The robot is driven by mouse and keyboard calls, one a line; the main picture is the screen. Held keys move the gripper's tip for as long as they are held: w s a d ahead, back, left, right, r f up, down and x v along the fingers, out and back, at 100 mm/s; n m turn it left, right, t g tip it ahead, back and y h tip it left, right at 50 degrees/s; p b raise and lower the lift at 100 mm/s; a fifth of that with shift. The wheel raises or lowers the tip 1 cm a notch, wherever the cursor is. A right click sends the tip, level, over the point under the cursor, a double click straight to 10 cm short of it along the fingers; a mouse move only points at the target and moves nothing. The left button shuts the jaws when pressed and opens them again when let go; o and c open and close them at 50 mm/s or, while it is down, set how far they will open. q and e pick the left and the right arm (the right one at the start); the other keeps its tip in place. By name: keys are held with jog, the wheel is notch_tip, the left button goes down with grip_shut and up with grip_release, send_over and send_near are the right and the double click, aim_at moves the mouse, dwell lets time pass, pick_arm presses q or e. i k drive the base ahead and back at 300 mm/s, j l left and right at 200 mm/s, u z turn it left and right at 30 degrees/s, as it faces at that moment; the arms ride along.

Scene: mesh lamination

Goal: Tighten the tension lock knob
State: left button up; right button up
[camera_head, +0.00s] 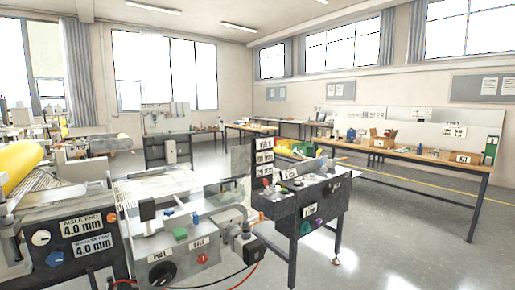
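No label that I can read names the tension lock knob, so I cannot tell which knob it is. A dark panel (84,262) at the lower left reads "AISLE END 4.0 mm" and carries a white round knob (40,238) and a blue lobed knob (55,259). A light front panel (180,264) labelled "PULL" and "HOLD" has a black round knob (162,273) and a small red knob (202,258). Neither of my grippers can be made out in this view.
A yellow roll (18,163) lies at the left edge. A dark cart (309,205) with tools and coloured knobs stands right of the machine. A wooden bench (425,160) runs along the right wall. Red and black cables hang at the bottom. Floor at right is clear.

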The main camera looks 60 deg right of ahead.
aim_at(202, 259)
jog(key=z, duration=1.3)
